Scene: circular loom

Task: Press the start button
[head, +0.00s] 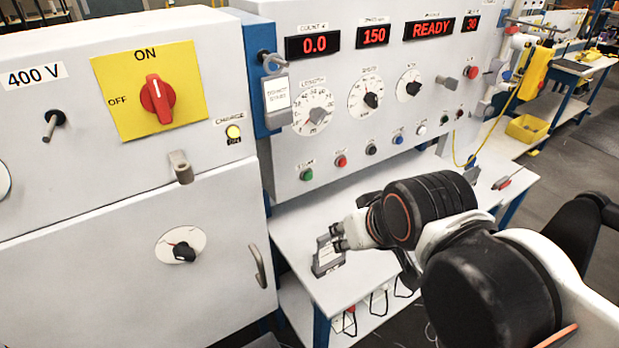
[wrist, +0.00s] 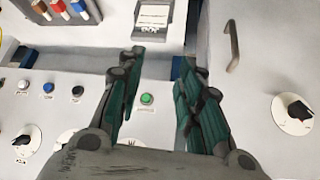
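A green round button (head: 306,174) is at the left end of a row of coloured buttons on the lower front panel; its label is too small to read surely. In the wrist view the green button (wrist: 147,99) shows between the fingers, with nothing covering it. My gripper (head: 338,236) is in front of the panel, lower and to the right of the green button in the head view. In the wrist view my gripper (wrist: 158,75) has its two fingers spread, with nothing held between them. It is apart from the button.
A red button (head: 341,161) is beside the green one. A grey block with a pale label (head: 327,257) is by the white table's (head: 300,235) left edge. A cabinet handle (head: 257,266) sticks out at left. The display (head: 429,28) reads READY; the red switch (head: 157,98) is at ON.

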